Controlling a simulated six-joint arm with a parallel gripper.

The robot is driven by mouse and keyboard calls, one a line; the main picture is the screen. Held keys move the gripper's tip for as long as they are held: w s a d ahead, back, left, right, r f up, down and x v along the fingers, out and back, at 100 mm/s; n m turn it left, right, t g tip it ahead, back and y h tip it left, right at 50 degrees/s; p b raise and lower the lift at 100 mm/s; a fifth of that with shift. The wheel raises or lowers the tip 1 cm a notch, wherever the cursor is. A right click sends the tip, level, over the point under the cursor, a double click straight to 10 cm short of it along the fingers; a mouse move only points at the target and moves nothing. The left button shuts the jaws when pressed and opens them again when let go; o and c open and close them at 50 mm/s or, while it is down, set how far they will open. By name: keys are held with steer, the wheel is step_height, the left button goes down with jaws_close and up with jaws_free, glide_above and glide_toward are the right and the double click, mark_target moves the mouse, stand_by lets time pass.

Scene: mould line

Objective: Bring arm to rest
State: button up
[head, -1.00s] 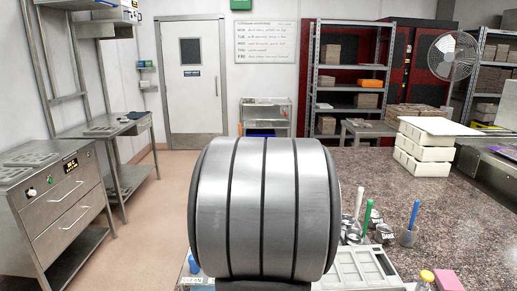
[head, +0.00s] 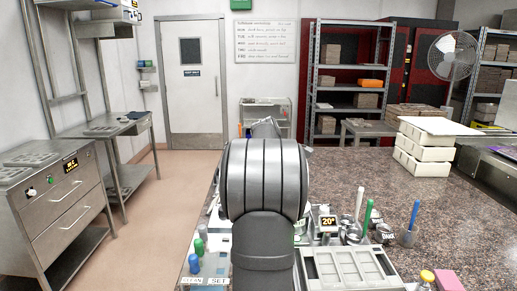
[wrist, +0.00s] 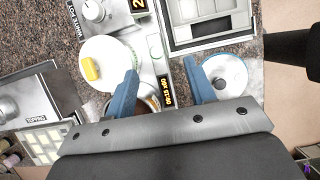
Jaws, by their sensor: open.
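My gripper (wrist: 162,84) shows in the wrist view as two blue fingers spread apart with nothing held between them. In the head view my own arm stands in the middle and hides the gripper.
The grey mould tray (head: 352,268) lies at the front right of the arm. Pots with a green-handled tool (head: 368,212) and a blue-handled tool (head: 413,215) stand behind it. The speckled counter (head: 465,225) is clear at right.

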steer(key=w+a+r, duration=0.1)
steer(key=w+r, duration=0.1)
steer(key=w, duration=0.5)
steer(key=shift+r, duration=0.3)
steer(key=shift+w, duration=0.1)
